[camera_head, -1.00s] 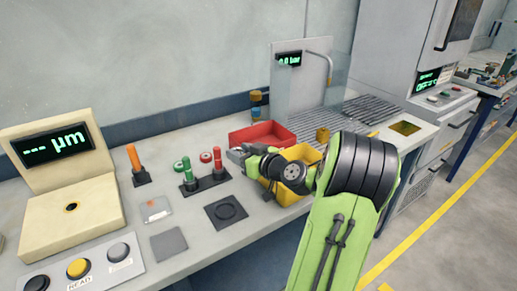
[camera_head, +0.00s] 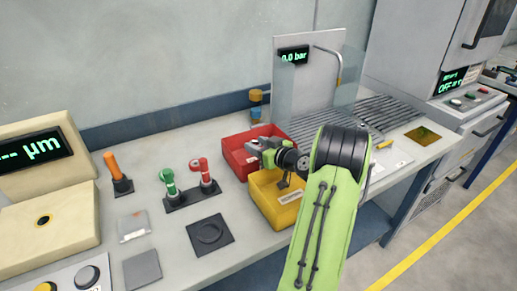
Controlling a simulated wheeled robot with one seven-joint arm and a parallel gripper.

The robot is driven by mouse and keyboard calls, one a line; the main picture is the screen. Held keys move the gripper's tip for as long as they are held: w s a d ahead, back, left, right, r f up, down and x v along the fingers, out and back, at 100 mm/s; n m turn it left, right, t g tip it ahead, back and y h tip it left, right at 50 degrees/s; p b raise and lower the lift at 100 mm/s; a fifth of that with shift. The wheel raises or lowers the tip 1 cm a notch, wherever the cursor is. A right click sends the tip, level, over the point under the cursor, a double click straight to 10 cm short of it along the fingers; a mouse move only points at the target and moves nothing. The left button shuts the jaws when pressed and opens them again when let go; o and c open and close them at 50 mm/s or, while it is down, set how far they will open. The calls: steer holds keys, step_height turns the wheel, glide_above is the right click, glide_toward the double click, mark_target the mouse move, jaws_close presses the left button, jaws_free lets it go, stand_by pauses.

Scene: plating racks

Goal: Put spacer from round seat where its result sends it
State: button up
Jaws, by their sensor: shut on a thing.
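My gripper (camera_head: 256,147) is above the bench, at the right part of the red bin (camera_head: 233,151) and the back edge of the yellow bin (camera_head: 268,208). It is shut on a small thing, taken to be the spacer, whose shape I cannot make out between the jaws. The dark square plate with a round seat (camera_head: 210,234) lies on the bench left of the yellow bin, and its seat looks empty. The gauge (camera_head: 40,150) at the far left shows dashes and µm. My arm hides part of the yellow bin.
Green (camera_head: 168,183) and red (camera_head: 201,172) handled tools stand in a dark holder. An orange-handled tool (camera_head: 117,168) stands left of them. A clear-walled station (camera_head: 300,85) reading 0.0 bar and a slatted rack (camera_head: 375,118) are behind right. A grey pad (camera_head: 142,270) lies in front.

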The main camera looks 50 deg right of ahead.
steer(key=shift+f+b, duration=0.7)
steer(key=shift+b, duration=0.2)
steer(key=o, duration=1.2)
steer(key=shift+o, duration=0.2)
steer(key=shift+r, duration=0.1)
